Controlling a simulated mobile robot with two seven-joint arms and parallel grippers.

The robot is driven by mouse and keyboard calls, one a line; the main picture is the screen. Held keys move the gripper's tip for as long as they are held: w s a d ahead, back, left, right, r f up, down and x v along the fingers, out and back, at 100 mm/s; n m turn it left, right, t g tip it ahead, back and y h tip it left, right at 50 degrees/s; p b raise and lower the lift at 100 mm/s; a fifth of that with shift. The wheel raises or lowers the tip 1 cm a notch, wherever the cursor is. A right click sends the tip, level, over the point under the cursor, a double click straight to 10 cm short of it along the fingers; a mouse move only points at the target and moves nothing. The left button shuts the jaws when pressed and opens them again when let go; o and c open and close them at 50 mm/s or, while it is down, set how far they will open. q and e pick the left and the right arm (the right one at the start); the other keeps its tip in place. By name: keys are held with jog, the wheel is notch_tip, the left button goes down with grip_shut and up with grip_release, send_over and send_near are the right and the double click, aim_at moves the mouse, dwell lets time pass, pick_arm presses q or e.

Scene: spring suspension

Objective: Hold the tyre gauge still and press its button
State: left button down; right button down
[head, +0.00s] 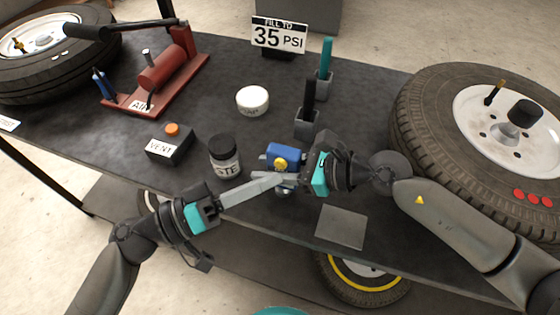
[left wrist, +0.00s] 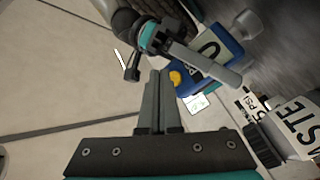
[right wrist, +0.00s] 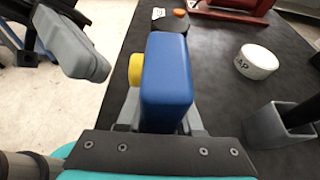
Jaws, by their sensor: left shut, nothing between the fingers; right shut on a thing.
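The tyre gauge (head: 271,153) has a blue body with a round yellow button (head: 281,163). My right gripper (right wrist: 162,105) is shut on the gauge body (right wrist: 167,65), with a finger on each side, and holds it above the bench near its front edge. The button (right wrist: 135,75) sticks out on the left in the right wrist view. My left gripper (left wrist: 158,72) is shut and empty. Its tips appear close beside the button (left wrist: 175,78) in the left wrist view, but the right wrist view shows a gap between them. A pale dial (left wrist: 209,48) shows partly behind a right finger.
A dark paste jar (head: 223,157) stands just left of the gauge. A vent box (head: 168,148), a white cap tin (head: 252,100) and pen holders (head: 307,124) stand behind. A big tyre (head: 430,120) lies at right. A grey square (head: 341,227) lies at the front.

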pick_arm(q)
jog(key=shift+s+a, duration=0.25)
jog(key=shift+s, duration=0.55)
jog(key=shift+s+a, duration=0.25)
jog(key=shift+s, duration=0.55)
jog(key=shift+s+a, duration=0.25)
jog(key=shift+s, duration=0.55)
pick_arm(e)
jog(key=shift+c, duration=2.4)
grip_release()
jog(key=shift+d, duration=0.1)
